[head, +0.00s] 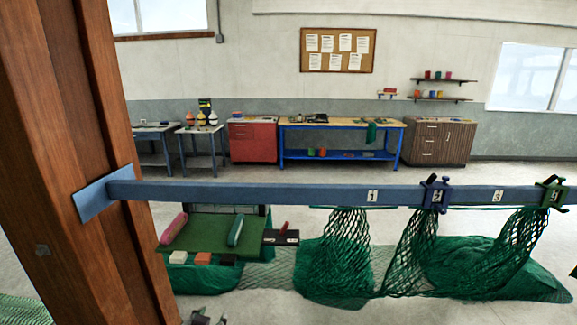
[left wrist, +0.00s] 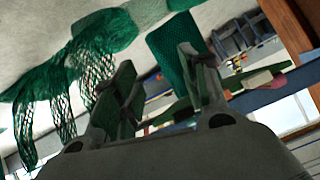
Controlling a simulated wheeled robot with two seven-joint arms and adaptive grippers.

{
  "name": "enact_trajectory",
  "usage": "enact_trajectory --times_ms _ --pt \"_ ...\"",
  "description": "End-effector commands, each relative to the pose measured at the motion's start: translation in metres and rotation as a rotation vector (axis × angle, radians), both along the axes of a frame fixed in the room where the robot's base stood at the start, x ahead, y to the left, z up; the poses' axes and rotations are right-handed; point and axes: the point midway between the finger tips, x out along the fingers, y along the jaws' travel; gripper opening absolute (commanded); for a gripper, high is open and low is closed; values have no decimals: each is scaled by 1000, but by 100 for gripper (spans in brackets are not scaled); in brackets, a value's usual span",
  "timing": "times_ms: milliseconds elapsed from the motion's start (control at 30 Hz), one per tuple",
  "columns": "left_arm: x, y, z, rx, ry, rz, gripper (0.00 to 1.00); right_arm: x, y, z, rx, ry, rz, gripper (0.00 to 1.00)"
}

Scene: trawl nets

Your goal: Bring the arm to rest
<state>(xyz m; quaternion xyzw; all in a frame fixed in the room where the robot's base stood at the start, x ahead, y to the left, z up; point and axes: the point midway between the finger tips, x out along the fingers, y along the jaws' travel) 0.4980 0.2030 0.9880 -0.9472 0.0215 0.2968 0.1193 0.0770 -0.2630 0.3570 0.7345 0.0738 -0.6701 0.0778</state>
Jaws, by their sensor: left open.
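My left gripper is open and empty in the left wrist view (left wrist: 160,88), its two fingers standing apart. In the head view only what look like its fingertips (head: 203,319) show at the bottom edge, below the green-topped tray (head: 205,238). The gripper is apart from the blue rail (head: 260,191) and the green net (head: 335,262). In the left wrist view the net (left wrist: 100,35) lies beyond the fingers. My right gripper is not in view.
The rail runs across from a wooden post (head: 75,150), with a blue clamp (head: 435,195) and a green clamp (head: 552,193) on it. The tray carries a pink roll (head: 173,228), a green roll (head: 235,231) and small blocks. Benches stand far back beyond open floor.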

Motion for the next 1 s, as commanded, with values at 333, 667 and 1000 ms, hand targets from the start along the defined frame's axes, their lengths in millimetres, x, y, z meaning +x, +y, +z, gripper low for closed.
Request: enact_trajectory --times_ms 333,667,1000 --pt "-95 16 -71 -49 387 36 44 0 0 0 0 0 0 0" --pt "-148 20 -95 -72 575 35 44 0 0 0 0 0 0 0" --pt "-169 20 -117 -84 663 30 44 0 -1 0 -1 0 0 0"
